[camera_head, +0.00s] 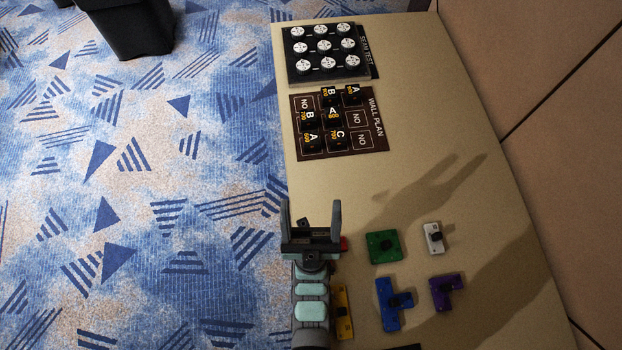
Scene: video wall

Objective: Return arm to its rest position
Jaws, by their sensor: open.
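My gripper (310,226) is open, with its two fingers apart and pointing up the picture. Nothing shows between the fingertips. It is over the left edge of the tan table (440,130), in the lower middle of the head view. My arm runs down from it to the bottom edge of the picture. The arm partly hides a yellow piece (342,312) and a small red piece (343,243) beside it.
Right of my gripper lie a green square piece (382,246), a white piece (433,238), a blue piece (390,304) and a purple piece (446,291). Farther up are the wall plan board (378,141) with lettered blocks and a black board (295,75) with white round knobs.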

